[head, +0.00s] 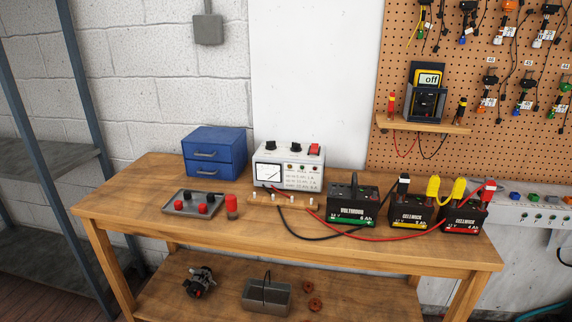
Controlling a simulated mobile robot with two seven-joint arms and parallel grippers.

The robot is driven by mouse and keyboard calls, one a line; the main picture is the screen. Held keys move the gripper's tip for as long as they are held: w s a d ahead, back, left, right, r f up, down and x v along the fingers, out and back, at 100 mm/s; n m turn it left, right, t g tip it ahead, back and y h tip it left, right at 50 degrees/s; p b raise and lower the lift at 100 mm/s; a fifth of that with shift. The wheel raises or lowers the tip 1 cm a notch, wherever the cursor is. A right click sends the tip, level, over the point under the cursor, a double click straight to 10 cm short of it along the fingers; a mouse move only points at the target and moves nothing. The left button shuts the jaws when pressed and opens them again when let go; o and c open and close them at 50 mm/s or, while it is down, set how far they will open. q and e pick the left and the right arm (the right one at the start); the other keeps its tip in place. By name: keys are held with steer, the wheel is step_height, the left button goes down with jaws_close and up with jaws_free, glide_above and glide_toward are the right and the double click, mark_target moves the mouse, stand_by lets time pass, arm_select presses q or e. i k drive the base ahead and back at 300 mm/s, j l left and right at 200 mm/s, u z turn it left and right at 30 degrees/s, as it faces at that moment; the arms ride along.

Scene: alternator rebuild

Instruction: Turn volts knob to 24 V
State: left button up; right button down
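A white power supply (289,168) stands on the wooden bench near the back, right of the blue drawer box. On top it has a black left knob (271,147), a black right knob (295,146) and a red switch (314,149). Its front has a needle meter (269,172), small indicators and printed lines too small to read. I cannot tell which knob is for volts or where either one points. Neither of my grippers shows in the head view.
The wooden bench (130,198) also carries a blue drawer box (215,151), a grey tray (177,196) with red and dark parts, and a red cylinder (232,207). Black and red cables cross the bench before the supply toward several batteries (352,206). A multimeter (426,92) reads "off".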

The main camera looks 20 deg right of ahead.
mark_target(296, 147)
steer(key=i+j, duration=0.45)
steer(key=i+j+z, duration=0.1)
steer(key=z, duration=0.25)
steer(key=i+j+z, duration=0.1)
steer(key=j+z, duration=0.45)
steer(key=z, duration=0.15)
steer(key=i, duration=0.05)
